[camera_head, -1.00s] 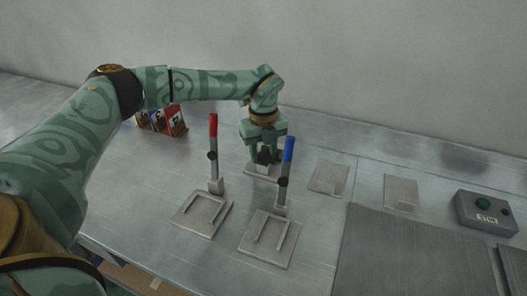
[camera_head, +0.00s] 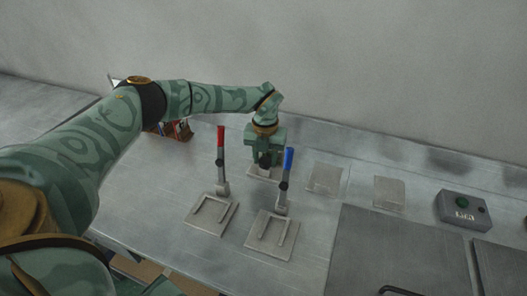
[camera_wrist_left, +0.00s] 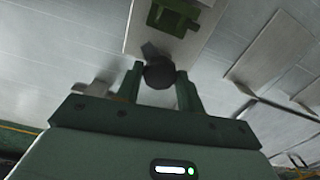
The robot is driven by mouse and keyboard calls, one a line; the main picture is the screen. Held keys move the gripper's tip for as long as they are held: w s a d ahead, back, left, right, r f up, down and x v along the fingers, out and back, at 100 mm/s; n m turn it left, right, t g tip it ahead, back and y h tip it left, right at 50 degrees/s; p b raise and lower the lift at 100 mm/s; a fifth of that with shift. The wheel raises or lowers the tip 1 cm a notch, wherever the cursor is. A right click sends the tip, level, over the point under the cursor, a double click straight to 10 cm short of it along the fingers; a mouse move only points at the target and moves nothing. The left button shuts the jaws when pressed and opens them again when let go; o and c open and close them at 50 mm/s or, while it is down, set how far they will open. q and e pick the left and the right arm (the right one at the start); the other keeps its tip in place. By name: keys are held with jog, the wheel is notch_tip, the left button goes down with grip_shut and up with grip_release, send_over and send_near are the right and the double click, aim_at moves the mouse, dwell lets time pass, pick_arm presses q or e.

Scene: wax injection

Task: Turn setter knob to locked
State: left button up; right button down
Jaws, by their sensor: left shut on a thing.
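The dark, round setter knob (camera_wrist_left: 160,73) shows in the wrist view between the two green fingers of my left gripper (camera_wrist_left: 160,80). The gripper is shut on it. A pale plate (camera_wrist_left: 178,42) with a green block (camera_wrist_left: 174,16) lies beyond the knob. In the head view my left gripper (camera_head: 264,157) points down over this plate, behind the blue-handled lever. The fingers mostly hide the knob there, and I cannot read its setting. My right gripper is not in view.
A red-handled lever (camera_head: 221,148) and a blue-handled lever (camera_head: 288,162) stand upright close in front of my left gripper. A grey button box (camera_head: 463,211) is at the right. Small coloured boxes (camera_head: 178,131) stand at the back left. Flat plates lie between.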

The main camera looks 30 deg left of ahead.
aim_at(265, 161)
pick_arm(q)
jog(key=m+p, duration=0.2)
jog(key=m, duration=0.2)
jog(key=shift+r+m, duration=0.15)
jog(key=shift+m, duration=0.15)
jog(key=shift+m+p, duration=0.55)
jog(key=shift+m, duration=2.25)
jog(key=shift+p, duration=0.3)
jog(key=o, duration=1)
notch_tip(265, 161, up, 16)
jog(key=p, duration=0.2)
jog(key=shift+p, duration=0.4)
jog(key=shift+s, duration=0.1)
